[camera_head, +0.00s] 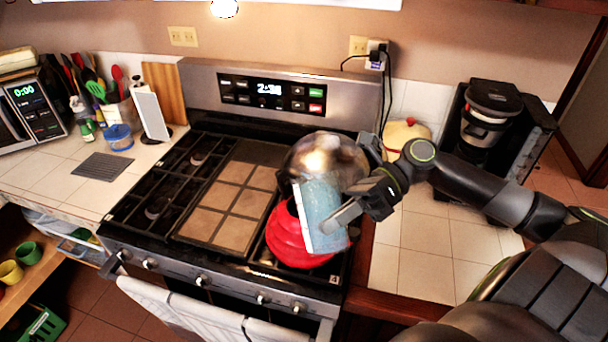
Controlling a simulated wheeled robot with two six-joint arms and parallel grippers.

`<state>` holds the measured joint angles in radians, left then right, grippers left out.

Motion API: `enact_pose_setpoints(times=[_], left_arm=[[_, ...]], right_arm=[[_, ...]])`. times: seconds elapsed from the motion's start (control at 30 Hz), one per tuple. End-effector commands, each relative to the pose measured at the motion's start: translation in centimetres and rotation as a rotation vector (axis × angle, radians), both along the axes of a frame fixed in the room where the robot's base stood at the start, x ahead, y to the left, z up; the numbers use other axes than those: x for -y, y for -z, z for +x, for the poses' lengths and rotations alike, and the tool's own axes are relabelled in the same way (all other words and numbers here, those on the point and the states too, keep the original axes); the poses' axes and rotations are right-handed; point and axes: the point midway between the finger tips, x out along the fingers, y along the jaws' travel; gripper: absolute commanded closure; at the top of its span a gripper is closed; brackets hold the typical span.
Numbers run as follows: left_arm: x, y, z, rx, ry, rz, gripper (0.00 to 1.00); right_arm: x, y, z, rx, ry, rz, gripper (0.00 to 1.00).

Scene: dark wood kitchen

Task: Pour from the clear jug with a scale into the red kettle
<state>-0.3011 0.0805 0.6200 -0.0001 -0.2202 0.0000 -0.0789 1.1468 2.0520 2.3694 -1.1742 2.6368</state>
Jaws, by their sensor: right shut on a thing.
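The clear jug (322,214) looks pale blue and see-through, and its scale marks are too small to read. My right gripper (348,205) comes in from the right and is shut on it. The jug is held above the front right of the stove and looks slightly tilted. The red kettle (285,238) sits on the stove's front right burner. The jug overlaps the kettle in this view, hiding its right part and much of its top. I cannot tell whether the two touch or whether anything flows. My left gripper is not in view.
A shiny metal domed vessel (330,155) stands behind the jug. A flat griddle (225,205) covers the stove's middle. A lidded pot (405,135) and a coffee maker (488,115) stand on the right counter, whose tiled front (430,250) is clear. A utensil holder (120,110) stands left.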

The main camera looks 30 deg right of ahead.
Motion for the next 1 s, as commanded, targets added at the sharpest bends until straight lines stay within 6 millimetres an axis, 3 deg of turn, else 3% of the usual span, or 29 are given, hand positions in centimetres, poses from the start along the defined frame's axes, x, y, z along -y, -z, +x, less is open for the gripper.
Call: enact_pose_setpoints(times=[0.33, 1.0], left_arm=[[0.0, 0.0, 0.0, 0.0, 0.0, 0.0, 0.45], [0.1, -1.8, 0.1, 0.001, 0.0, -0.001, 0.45]], right_arm=[[0.0, -0.5, 0.0, -0.027, -0.003, 0.009, 1.0], [0.2, -1.3, -0.6, -0.073, 0.005, 0.025, 1.0]])
